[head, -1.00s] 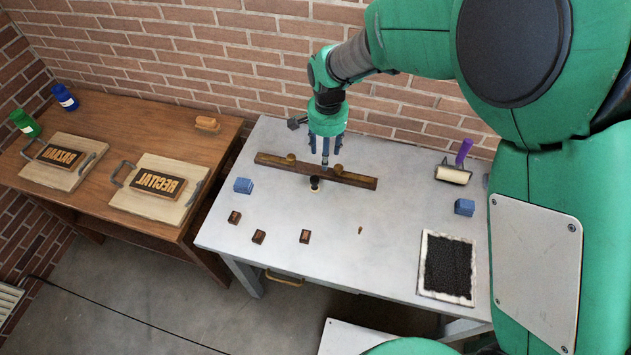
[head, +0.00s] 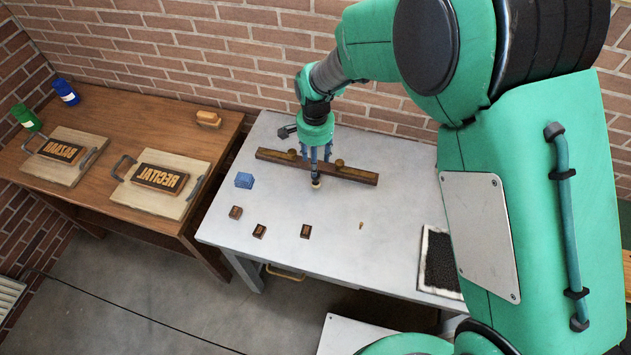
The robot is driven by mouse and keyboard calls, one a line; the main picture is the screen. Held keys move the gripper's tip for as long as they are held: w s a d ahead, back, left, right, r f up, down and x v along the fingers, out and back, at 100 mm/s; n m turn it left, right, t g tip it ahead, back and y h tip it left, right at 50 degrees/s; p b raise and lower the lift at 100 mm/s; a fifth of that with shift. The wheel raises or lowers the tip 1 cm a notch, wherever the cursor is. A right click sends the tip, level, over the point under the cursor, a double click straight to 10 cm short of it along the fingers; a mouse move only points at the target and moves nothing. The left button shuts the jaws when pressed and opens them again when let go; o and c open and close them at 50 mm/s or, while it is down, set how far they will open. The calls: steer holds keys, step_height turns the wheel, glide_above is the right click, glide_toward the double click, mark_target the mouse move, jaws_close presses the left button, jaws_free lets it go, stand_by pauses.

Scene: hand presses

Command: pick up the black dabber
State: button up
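The black dabber (head: 316,184) is a small upright piece with a dark top and a pale base. It stands on the grey table (head: 270,205), just in front of the long brown wooden bar. My gripper (head: 315,166) points down from above, with its blue fingers spread apart and open. The fingertips are at or just above the dabber's top and partly cover it. I cannot tell whether they touch it.
The wooden bar (head: 350,173) with two knobs lies close behind the dabber. An inked slab (head: 440,262) is at right, partly hidden by my arm. The table front is mostly clear.

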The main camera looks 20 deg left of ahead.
mark_target(316, 179)
steer(key=shift+f+b, duration=0.35)
steer(key=shift+f, duration=2.65)
steer(key=shift+f, duration=0.1)
steer(key=shift+w+f+b, duration=0.1)
steer(key=shift+f+b, duration=0.45)
steer(key=shift+f, duration=1.95)
jaws_close()
steer(key=shift+r, duration=0.2)
